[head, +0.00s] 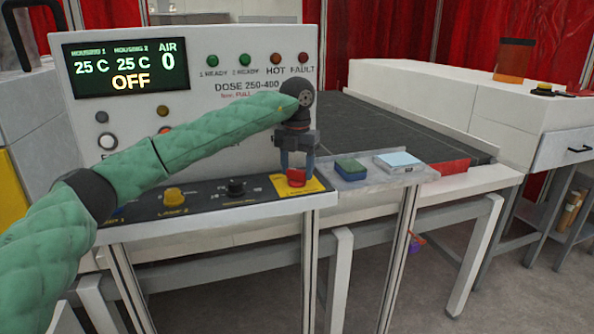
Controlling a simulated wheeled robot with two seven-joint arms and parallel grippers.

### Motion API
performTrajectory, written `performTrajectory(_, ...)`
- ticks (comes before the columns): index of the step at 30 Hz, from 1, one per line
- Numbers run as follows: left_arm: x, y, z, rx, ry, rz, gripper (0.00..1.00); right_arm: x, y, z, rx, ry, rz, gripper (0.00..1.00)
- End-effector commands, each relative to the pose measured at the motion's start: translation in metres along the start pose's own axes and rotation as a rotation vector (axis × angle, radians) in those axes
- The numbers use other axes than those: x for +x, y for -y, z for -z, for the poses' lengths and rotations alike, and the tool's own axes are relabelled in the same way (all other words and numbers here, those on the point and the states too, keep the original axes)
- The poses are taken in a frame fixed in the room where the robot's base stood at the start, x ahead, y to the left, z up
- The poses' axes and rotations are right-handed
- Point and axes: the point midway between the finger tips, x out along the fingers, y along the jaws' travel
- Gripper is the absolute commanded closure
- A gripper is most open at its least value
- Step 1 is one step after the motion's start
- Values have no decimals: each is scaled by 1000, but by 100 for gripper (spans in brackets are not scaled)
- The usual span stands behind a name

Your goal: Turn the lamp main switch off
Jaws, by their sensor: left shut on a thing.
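A red switch knob (296,177) sits on a yellow plate (313,185) at the right end of the sloped black control panel (145,209). It looks like the main switch, but its label is too small to read. My left gripper (297,171) points down over this knob and is shut on it. The fingers partly hide the knob, so its exact turn angle is unclear. The display (130,68) on the upright panel reads 25 C, 25 C, AIR 0 and OFF. My right gripper is not in view.
A yellow knob (174,196) and a black knob (236,187) stand left of the red knob. A green-topped block (350,168) and a pale block (398,161) lie on the ledge to the right. A dark conveyor belt (400,131) runs behind.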

Motion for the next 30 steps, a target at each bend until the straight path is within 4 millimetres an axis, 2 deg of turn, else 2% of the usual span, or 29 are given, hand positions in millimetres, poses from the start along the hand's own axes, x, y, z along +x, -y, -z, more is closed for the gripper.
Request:
performTrajectory(14,-2,-1,-1,-14,4,0,68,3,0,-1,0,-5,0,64)
performTrajectory(15,-2,-1,-1,-14,4,0,38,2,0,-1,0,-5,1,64)
performTrajectory(17,-2,-1,-1,-14,3,0,26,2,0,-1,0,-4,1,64)
performTrajectory(26,-2,0,0,-12,2,0,24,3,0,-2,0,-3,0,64)
performTrajectory(30,-10,0,-1,-13,2,-1,24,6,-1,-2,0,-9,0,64)
